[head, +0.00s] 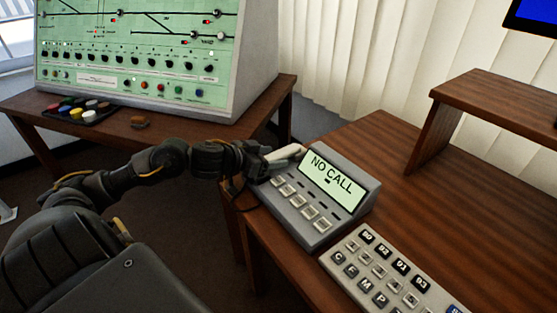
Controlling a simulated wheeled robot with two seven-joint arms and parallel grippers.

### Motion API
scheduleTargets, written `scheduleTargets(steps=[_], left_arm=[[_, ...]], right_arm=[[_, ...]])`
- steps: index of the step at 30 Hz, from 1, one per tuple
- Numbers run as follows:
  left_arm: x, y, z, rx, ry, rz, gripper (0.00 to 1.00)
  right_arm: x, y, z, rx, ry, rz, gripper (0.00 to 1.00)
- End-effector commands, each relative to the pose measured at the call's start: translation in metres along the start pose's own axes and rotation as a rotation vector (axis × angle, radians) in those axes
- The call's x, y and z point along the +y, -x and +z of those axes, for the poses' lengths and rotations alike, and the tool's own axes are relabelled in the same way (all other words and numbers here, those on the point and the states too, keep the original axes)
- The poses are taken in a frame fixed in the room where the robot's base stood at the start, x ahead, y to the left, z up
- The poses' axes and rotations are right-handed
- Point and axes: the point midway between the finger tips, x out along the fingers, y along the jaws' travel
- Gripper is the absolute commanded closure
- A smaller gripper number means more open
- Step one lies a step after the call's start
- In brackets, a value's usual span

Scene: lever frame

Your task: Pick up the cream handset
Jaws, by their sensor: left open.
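The cream handset (285,153) shows as a short pale piece at the upper left edge of the grey phone unit (318,196), whose screen reads "NO CALL". The rest of the handset is hidden behind my left gripper and the unit. My left gripper (268,160) is at the handset's near left side, with its jaws open. I cannot tell whether its fingers are around the handset or beside it. My right gripper is not in view.
A keypad panel (384,270) lies right of the phone unit on the wooden desk (440,215). A raised wooden shelf (500,105) stands at the right. A green control panel (130,60) stands on another desk at the back left. The desk behind the phone is clear.

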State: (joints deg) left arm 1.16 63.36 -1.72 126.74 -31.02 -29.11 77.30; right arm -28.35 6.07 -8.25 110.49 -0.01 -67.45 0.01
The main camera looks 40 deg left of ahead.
Motion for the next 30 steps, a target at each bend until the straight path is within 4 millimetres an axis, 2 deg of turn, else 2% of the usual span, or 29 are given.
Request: scheduleTargets(steps=[7, 8, 18, 20, 30], left_arm=[[0.0002, -0.0009, 0.0002, -0.001, 0.0, 0.0, 0.4], [0.0002, -0.0009, 0.0002, -0.001, 0.0, 0.0, 0.43], [0.0002, -0.0007, 0.0002, -0.001, 0.0, 0.001, 0.87], [0.0001, -0.0006, -0.0004, 0.001, 0.0, 0.0, 0.93], [0.0001, 0.0011, -0.0047, 0.002, 0.0, 0.0, 0.93]], right_arm=[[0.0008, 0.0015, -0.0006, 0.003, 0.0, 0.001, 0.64], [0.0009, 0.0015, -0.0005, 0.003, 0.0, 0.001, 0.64], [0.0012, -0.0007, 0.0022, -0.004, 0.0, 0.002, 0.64], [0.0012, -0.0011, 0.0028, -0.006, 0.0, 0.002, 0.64], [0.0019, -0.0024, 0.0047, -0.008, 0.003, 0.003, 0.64]])
